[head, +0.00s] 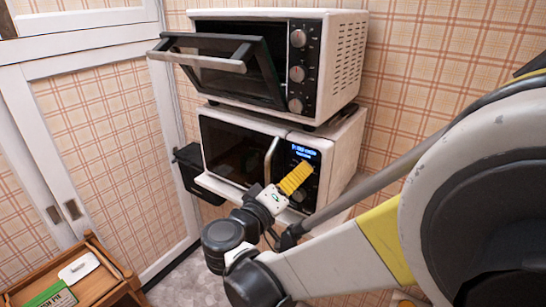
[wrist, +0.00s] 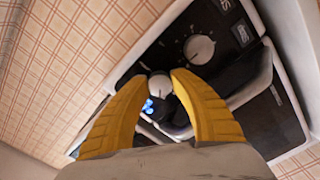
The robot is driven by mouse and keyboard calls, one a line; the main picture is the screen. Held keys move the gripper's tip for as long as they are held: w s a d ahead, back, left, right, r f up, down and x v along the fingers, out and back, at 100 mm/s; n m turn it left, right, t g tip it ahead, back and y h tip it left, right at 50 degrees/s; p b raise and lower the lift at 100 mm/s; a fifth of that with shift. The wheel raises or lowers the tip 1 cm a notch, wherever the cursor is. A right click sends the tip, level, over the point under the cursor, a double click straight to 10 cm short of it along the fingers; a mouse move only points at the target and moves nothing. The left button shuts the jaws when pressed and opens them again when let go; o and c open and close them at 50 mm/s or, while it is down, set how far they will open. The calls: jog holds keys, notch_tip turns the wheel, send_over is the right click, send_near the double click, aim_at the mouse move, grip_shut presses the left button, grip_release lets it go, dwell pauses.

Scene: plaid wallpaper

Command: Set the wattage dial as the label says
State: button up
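The microwave (head: 235,150) has a white body and a dark control panel with a lit blue display (head: 303,151), whose text I cannot read. In the wrist view a pale round dial (wrist: 159,87) sits close to the blue display (wrist: 149,105). A second, larger-looking dial (wrist: 199,49) with tick marks around it lies above and to the right. My gripper (head: 307,168) has yellow fingers and is at the panel, hiding part of it. In the wrist view its fingertips (wrist: 159,76) stand apart on either side of the first dial; contact is not clear. Which dial sets wattage is not readable.
A toaster oven (head: 340,55) with its door (head: 225,70) tilted open stands above the microwave. A wooden cart (head: 100,282) at lower left bears a white item (head: 79,268) and a green label (head: 55,297), partly cut off. A dark bin (head: 190,172) hangs left of the microwave.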

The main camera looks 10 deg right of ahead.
jog(key=o, duration=0.4)
jog(key=shift+c, duration=0.2)
jog(key=v, duration=1.2)
jog(key=s+d+f+g+y, duration=0.2)
jog(key=d+f+g+y, duration=0.4)
jog(key=d, duration=0.5)
jog(key=s+f+m+y, duration=0.2)
jog(key=s+f+y, duration=0.1)
jog(key=s+y, duration=0.3)
jog(key=shift+s+a+y, duration=0.25)
jog(key=shift+s+y, duration=0.15)
jog(key=shift+s, duration=0.4)
